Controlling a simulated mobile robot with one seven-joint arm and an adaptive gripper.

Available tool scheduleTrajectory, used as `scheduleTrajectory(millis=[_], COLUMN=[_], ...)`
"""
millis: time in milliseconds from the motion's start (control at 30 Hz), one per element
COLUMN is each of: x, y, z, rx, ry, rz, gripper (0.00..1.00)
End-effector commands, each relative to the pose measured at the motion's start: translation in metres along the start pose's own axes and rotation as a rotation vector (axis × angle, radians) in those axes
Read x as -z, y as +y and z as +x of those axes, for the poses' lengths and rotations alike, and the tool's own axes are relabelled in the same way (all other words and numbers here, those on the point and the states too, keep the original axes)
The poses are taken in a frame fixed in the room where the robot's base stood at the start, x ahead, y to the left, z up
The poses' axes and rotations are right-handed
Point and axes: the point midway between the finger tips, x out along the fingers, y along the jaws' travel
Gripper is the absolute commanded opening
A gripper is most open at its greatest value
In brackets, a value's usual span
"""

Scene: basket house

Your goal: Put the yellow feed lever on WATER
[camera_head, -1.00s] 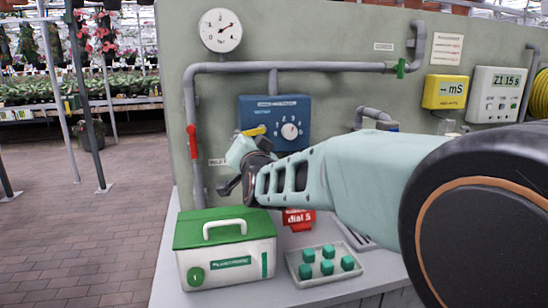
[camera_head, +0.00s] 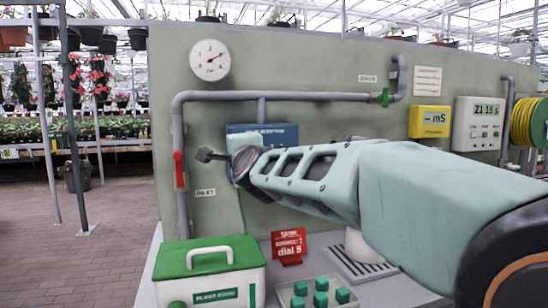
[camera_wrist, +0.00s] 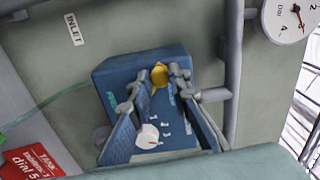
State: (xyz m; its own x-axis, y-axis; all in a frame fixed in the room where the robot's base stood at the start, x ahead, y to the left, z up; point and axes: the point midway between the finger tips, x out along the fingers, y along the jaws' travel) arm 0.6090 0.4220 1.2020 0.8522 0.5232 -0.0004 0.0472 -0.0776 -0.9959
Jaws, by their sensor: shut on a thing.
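The yellow feed lever (camera_wrist: 159,76) is on the upper end of the blue dosing box (camera_wrist: 130,68) in the wrist view. My gripper (camera_wrist: 163,84) has its two fingers around the lever, one on each side, and is shut on it. Green lettering (camera_wrist: 112,98) stands on the box face beside one finger; it is too small to read. A white dial (camera_wrist: 147,136) with numbers sits lower, between the fingers. In the head view the blue box (camera_head: 262,130) is mostly behind my arm, and the lever is hidden.
A grey pipe (camera_head: 262,96) with a red valve handle (camera_head: 179,169) runs close around the box. A red "dial 5" card (camera_head: 289,245), a green-lidded case (camera_head: 210,274) and a tray of green blocks (camera_head: 318,290) stand on the counter below. A gauge (camera_head: 210,60) hangs above.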

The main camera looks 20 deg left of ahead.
Motion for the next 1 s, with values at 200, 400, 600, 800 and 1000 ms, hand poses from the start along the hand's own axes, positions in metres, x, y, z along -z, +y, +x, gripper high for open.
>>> scheduleTrajectory(millis=[200,400,600,800,1000], x=[0.0038,0.0045,0.0049,0.0052,0.0052], y=[-0.0038,-0.0052,-0.0057,-0.006,-0.0055], z=[-0.0001,-0.0001,-0.0001,0.0,0.0], rx=[0.002,0.002,0.002,0.003,0.002], ry=[0.001,0.0,0.001,0.001,0.001], rz=[0.078,0.105,0.109,0.108,0.107], gripper=[0.0,0.0,0.0,0.19,0.35])
